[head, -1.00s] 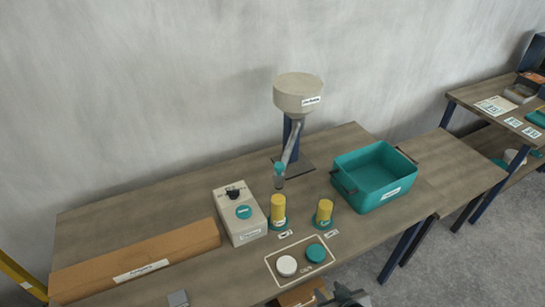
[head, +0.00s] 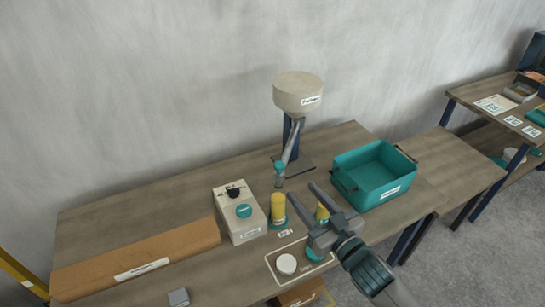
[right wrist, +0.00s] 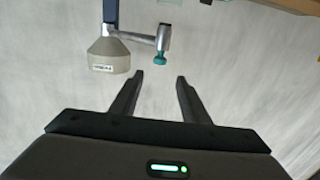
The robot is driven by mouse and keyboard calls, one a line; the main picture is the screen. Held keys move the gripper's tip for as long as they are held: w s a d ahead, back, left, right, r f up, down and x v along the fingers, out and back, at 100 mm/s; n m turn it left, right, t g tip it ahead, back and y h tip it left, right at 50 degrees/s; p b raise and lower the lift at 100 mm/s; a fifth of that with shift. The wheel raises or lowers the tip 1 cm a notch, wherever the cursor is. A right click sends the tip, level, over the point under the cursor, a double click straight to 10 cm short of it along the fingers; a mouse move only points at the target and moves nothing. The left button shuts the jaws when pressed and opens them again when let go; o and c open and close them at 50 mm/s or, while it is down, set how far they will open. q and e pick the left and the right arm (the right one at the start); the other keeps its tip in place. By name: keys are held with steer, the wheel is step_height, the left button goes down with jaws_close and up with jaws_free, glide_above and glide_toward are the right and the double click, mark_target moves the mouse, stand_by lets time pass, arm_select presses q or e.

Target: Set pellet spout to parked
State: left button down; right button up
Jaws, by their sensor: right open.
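The pellet dispenser stands at the back of the table with a cream hopper (head: 298,95) on a dark blue post. Its grey spout (head: 290,148) slants down toward the front left and ends in a teal collar (head: 280,168). In the right wrist view the hopper (right wrist: 109,55) and the spout's teal end (right wrist: 163,57) show upside down, beyond my fingers. My right gripper (head: 298,207) is open and empty, above the table front, in front of and below the spout and apart from it. It also shows in the right wrist view (right wrist: 159,76). My left gripper is not in view.
A cream control box (head: 240,216) with a black knob and teal button stands left of the spout. A teal bin (head: 372,178) stands right; a long brown box (head: 135,262) lies left.

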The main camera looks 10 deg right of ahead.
mark_target(277, 162)
steer(key=shift+w, duration=0.15)
steer(key=shift+p+x, duration=2.5)
steer(key=shift+x, duration=6.05)
steer(key=shift+a+f, duration=0.1)
jaws_close()
